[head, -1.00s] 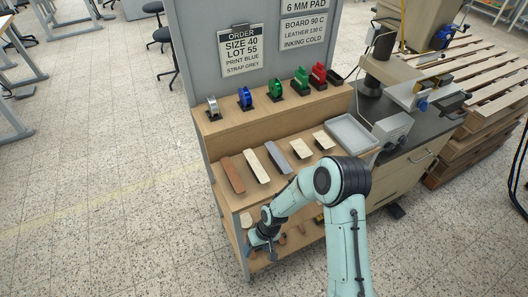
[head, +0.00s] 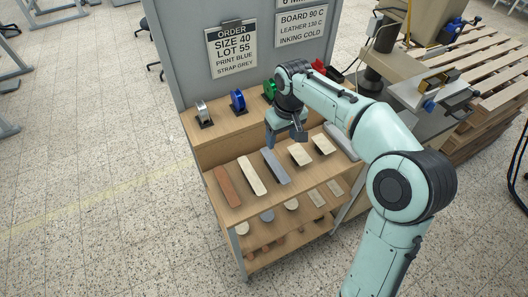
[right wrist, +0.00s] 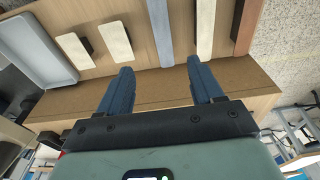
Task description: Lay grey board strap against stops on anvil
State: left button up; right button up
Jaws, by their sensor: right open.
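The grey board strap (head: 275,166) lies flat on the upper wooden shelf, between a long cream strap (head: 250,175) and a short cream piece (head: 300,153). In the right wrist view the grey strap (right wrist: 163,32) lies beyond the fingertips, roughly in line with the gap between them. My right gripper (head: 298,135) is open and empty, above the back part of the shelf and apart from the strap. Its two blue fingers (right wrist: 160,68) are spread in the wrist view. The stamping press (head: 428,90) stands at the right; I cannot make out the anvil's stops. My left gripper is not in view.
A brown strap (head: 228,187) lies at the shelf's left end. Foil rolls, one blue (head: 238,101), stand on the raised ledge behind. A grey tray (head: 341,141) is partly hidden by my arm. Order signs (head: 232,50) hang on the panel. Lower shelves hold several small pieces.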

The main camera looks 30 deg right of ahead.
send_near(275, 164)
jog(key=shift+s+d+f+b, duration=0.15)
jog(key=shift+f+b, duration=0.1)
jog(key=shift+f, duration=0.15)
jog(key=shift+s+d+f+b, duration=0.1)
jog(key=shift+s+f+b, duration=0.1)
jog(key=shift+f, duration=0.15)
jog(key=f, duration=0.2)
jog(key=w+f, duration=0.1)
jog(key=f, duration=0.2)
jog(key=shift+w+a+f, duration=0.2)
jog(key=shift+w+f, duration=0.05)
jog(key=shift+f, duration=0.05)
jog(key=c, duration=1.1)
